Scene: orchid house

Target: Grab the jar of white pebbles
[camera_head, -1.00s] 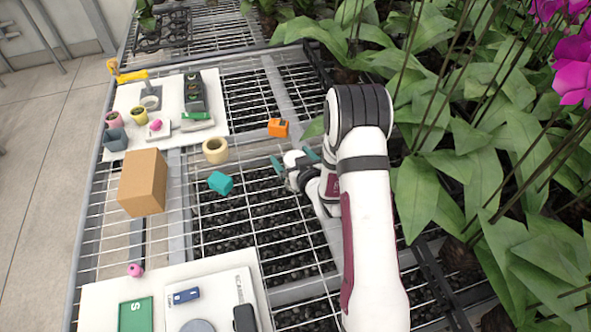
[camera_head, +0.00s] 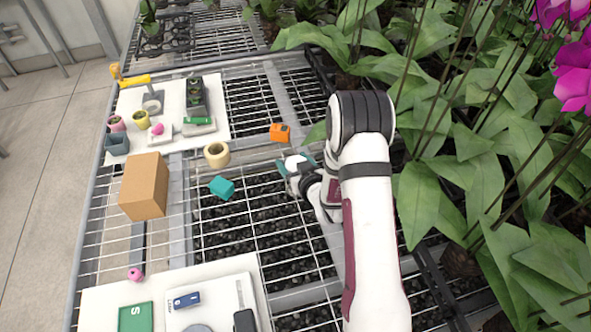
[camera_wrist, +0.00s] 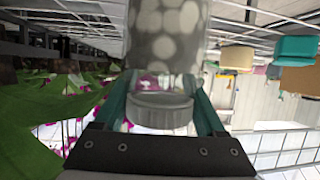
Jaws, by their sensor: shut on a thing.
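The jar of white pebbles (camera_wrist: 166,38) fills the top middle of the wrist view, with pale round pebbles showing through its side and a grey ribbed lid (camera_wrist: 160,110) towards my palm. My gripper (camera_wrist: 163,85) is shut on the jar, one teal finger on each side. In the head view my gripper (camera_head: 295,164) is over the wire bench, right of the teal block, and the jar shows as a small white patch (camera_head: 295,160) between the fingers. Most of the jar is hidden there by the gripper, and I cannot tell whether it touches the bench.
A cardboard box (camera_head: 143,187) stands farther left. Orchid leaves (camera_head: 415,195) crowd the right side of my arm.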

